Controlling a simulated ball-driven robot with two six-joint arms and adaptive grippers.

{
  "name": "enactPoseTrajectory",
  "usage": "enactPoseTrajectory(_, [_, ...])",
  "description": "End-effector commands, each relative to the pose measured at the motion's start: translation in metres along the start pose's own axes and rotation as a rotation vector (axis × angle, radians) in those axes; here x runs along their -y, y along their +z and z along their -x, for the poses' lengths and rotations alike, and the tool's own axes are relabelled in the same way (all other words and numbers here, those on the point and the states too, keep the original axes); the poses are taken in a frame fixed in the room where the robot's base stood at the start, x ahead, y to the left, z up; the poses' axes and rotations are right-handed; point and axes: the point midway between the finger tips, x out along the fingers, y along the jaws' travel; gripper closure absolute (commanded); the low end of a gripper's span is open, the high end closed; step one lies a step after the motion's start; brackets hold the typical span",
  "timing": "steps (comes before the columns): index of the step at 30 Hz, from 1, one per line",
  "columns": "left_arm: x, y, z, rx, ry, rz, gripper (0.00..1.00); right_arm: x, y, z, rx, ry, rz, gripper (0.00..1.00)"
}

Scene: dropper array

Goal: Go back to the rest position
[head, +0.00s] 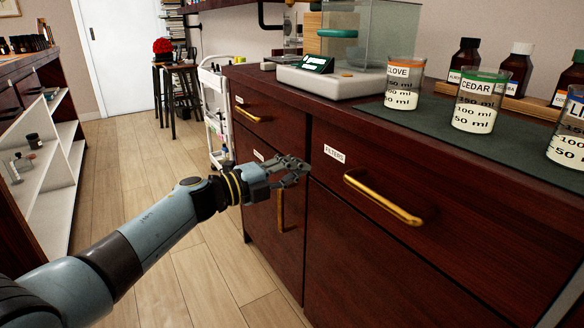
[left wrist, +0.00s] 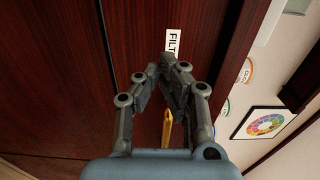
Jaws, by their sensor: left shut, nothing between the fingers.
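My left gripper (head: 296,167) is in front of the dark wooden cabinet, beside the drawer label that reads FILTERS. It is shut and empty. In the left wrist view the gripper (left wrist: 167,62) has its fingertips together just below the label, with a brass handle seen beyond the fingers. My left arm reaches in from the lower left of the head view. My right gripper is in neither view.
The cabinet drawer has a brass handle (head: 383,198) right of my gripper. On the counter stand a balance (head: 328,83) and beakers labelled CLOVE (head: 402,88) and CEDAR (head: 476,103), with brown bottles behind. A white cart (head: 214,105) and stool (head: 177,92) stand farther back. The wooden floor (head: 140,185) at left is clear.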

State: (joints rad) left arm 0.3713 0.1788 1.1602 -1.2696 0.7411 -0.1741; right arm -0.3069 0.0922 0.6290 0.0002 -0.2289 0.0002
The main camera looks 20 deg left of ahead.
Motion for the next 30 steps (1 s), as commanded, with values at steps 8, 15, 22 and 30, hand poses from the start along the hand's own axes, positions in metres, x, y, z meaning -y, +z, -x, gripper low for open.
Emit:
enactPoseTrajectory(8, [0.002,0.000,0.060,0.000,0.001,-0.003,1.00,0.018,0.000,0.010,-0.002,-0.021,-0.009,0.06])
enactPoseTrajectory(15, [0.002,0.000,0.078,0.000,-0.002,-0.002,1.00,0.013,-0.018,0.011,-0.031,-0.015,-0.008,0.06])
enactPoseTrajectory(22, [-0.034,-0.023,0.096,0.002,0.045,0.062,1.00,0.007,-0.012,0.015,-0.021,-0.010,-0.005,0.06])
enactPoseTrajectory(30, [-0.206,-0.077,0.204,0.344,0.219,0.603,1.00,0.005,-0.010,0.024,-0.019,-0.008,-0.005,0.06])
